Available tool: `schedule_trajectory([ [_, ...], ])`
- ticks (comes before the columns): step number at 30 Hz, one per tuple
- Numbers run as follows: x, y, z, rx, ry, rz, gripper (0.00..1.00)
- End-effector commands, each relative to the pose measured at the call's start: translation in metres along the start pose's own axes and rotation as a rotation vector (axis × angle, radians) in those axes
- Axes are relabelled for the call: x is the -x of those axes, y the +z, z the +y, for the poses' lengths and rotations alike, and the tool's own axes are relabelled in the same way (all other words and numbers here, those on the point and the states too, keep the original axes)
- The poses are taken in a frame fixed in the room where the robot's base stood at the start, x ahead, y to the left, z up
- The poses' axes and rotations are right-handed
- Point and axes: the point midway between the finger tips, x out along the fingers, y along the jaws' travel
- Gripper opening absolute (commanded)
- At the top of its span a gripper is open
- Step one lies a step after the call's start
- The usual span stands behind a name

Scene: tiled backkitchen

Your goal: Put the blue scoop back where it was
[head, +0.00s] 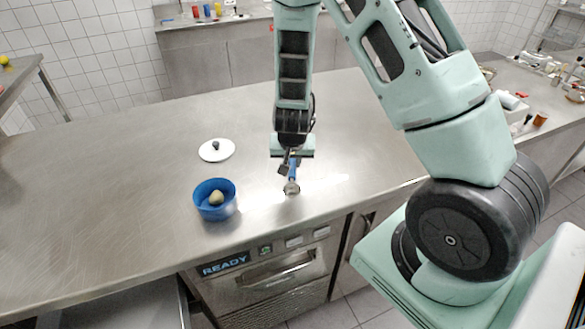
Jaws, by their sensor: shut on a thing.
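My gripper (290,163) points down over the steel counter (110,180), near its front edge. It is shut on the blue scoop (293,170), whose blue handle shows between the fingers. The scoop's metal end (291,188) hangs below the fingers. I cannot tell whether that end touches the counter. A blue round container (207,208) stands to the left of my gripper, open at the top. A beige round thing (216,198) lies in it.
A white lid with a dark knob (216,150) lies behind the blue container. Under the counter is an appliance with a READY display (224,265). Small items stand on the right counter (536,119) and the back counter (207,10). The counter's left part is clear.

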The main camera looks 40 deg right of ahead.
Motion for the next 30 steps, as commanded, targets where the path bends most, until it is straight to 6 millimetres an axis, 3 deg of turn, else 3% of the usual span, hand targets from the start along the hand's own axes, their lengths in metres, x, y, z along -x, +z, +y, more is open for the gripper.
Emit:
schedule_trajectory([
  [5, -0.021, 0.008, 0.001, -0.002, 0.002, -0.001, 0.0],
  [17, -0.026, 0.011, 0.0, -0.001, 0.0, 0.0, 0.0],
  [18, -0.025, 0.01, 0.0, -0.001, 0.0, 0.0, 0.28],
  [20, -0.025, 0.01, 0.0, -0.001, 0.0, 0.0, 0.42],
  [30, -0.022, 0.008, 0.0, -0.001, 0.0, 0.001, 0.42],
])
